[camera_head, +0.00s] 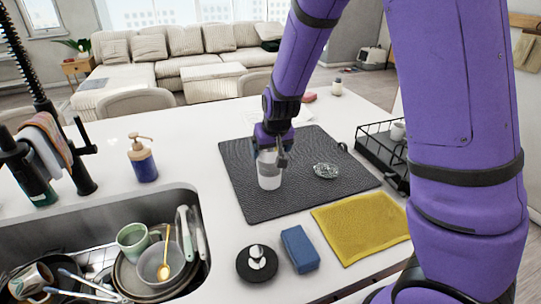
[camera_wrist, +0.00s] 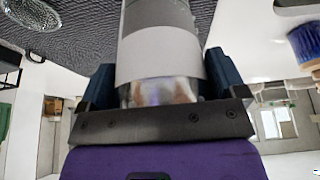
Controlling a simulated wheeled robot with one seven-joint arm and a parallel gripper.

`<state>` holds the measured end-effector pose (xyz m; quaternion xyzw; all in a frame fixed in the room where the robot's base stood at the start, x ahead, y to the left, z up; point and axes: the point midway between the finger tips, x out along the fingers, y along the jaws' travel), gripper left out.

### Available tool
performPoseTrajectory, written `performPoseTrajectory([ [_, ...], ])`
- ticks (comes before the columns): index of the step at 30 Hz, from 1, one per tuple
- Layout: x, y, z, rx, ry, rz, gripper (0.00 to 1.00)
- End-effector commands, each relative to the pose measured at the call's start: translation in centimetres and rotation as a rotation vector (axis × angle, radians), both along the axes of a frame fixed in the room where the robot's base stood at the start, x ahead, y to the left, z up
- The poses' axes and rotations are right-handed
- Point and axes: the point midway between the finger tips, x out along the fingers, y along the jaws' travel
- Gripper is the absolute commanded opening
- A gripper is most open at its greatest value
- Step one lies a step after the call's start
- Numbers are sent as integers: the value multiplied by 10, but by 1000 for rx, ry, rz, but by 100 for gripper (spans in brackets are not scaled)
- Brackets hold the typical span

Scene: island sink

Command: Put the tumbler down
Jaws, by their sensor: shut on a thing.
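The tumbler (camera_head: 268,172) is a whitish and grey cylinder in the head view. It stands upright at the dark grey textured mat (camera_head: 240,200), over its left half. I cannot tell whether its base touches the mat. My gripper (camera_head: 270,150) is shut around the tumbler's upper part. In the wrist view the tumbler (camera_wrist: 160,58) sits between the two blue-grey fingers of my gripper (camera_wrist: 160,88), with a white band and a shiny, see-through end near the palm.
A shiny scrubber (camera_head: 326,170) lies on the mat to the right. A soap bottle (camera_head: 142,160) stands left. A yellow cloth (camera_head: 360,233), blue sponge (camera_head: 299,249) and black round holder (camera_head: 257,270) are in front. A sink with dishes (camera_head: 130,235) is front left, a black rack (camera_head: 380,150) right.

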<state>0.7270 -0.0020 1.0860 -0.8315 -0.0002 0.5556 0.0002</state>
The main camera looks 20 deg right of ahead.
Motion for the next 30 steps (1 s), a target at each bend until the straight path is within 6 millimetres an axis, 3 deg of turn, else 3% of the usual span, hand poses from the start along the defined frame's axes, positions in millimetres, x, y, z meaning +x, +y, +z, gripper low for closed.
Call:
performPoseTrajectory([
  [6, 0, -1, -24, 0, 1, -2, 33],
  [18, 0, 0, -27, -1, -1, -1, 33],
  [19, 0, 0, -28, -1, -1, -1, 92],
  [20, 0, 0, -28, -1, -1, -1, 99],
  [30, 0, 0, -23, 0, -1, 0, 100],
])
